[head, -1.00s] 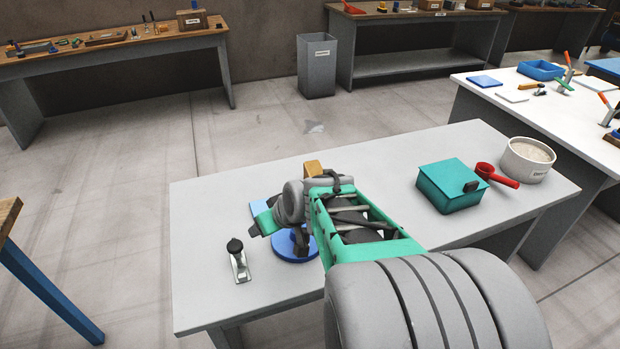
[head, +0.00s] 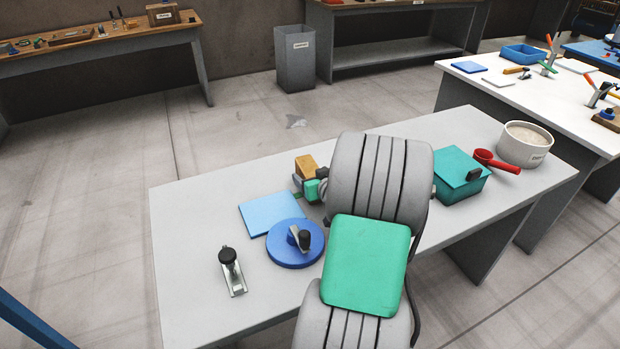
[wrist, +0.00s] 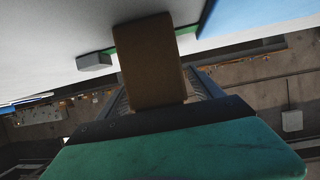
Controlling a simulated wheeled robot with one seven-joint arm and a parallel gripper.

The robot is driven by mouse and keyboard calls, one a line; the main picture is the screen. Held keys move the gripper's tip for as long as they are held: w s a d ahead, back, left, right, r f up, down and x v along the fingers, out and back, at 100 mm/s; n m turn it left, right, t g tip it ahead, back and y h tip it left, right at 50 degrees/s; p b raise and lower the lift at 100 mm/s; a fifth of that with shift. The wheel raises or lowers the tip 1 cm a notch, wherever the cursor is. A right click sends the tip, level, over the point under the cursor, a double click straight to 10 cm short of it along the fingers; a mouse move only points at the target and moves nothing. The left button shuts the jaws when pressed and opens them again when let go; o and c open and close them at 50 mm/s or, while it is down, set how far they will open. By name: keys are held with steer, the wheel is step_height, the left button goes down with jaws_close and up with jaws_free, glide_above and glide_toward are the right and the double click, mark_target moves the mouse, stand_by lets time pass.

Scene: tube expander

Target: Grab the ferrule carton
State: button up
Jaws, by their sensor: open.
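A small tan-brown box, which I take to be the ferrule carton (head: 306,165), stands at the far side of the grey table in the head view. In the wrist view the carton (wrist: 150,65) is large and near the middle, straight in front of my gripper's green body. My gripper (head: 305,187) is open and right at the carton's near side, low over the table. Part of it is hidden behind my arm. I cannot tell whether its fingers touch the carton.
A light blue flat pad (head: 268,213), a blue round base with a lever (head: 285,250) and a black-knobbed metal tool (head: 232,270) lie nearby on the table (head: 190,240). A teal box (head: 460,172), red scoop (head: 497,162) and white tub (head: 526,145) stand at the right.

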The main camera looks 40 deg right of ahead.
steer(key=shift+w+d+f, duration=0.25)
steer(key=shift+w, duration=0.4)
steer(key=shift+c, duration=0.2)
jaws_close()
steer(key=shift+r, duration=0.15)
